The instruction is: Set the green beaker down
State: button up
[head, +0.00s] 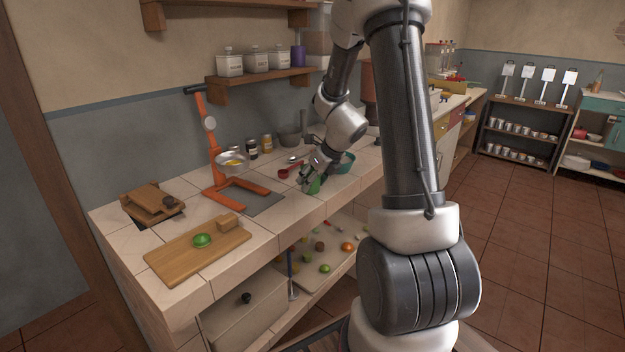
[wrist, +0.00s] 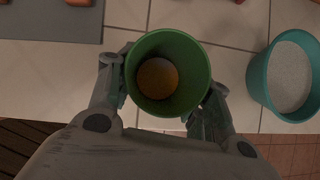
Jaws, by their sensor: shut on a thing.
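The green beaker (wrist: 190,65) is held upright between the fingers of my gripper (wrist: 165,95) in the wrist view. Its opening faces the camera, and an orange-brown patch shows at its bottom. In the head view the beaker (head: 314,186) is a small green shape, partly hidden by my gripper (head: 312,176), near the front edge of the tiled counter (head: 290,205). I cannot tell whether its base touches the tiles.
A teal bowl (wrist: 263,84) with pale contents stands just right of the beaker. A grey mat (wrist: 45,22) lies to the left, under the orange stand (head: 215,150) with a metal pan. A cutting board (head: 190,258) with a green item lies further left. Tiles around the beaker are bare.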

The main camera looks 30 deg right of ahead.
jog(key=shift+f, duration=0.1)
jog(key=o, duration=1)
jog(key=shift+o, duration=0.2)
jog(key=shift+r, duration=0.25)
jog(key=v, duration=1.1)
jog(key=s+a+r+n+g, duration=0.1)
jog(key=s+a+r+n, duration=0.6)
jog(key=s+n, duration=0.5)
jog(key=s+r+n, duration=0.1)
jog(key=s+n, duration=0.5)
jog(key=n, duration=0.4)
jog(key=s+a+r+n+g+h, duration=0.1)
jog(key=s+n, duration=0.5)
jog(key=n, duration=0.5)
jog(key=shift+s+a+r+n, duration=0.3)
jog(key=shift+s, duration=0.05)
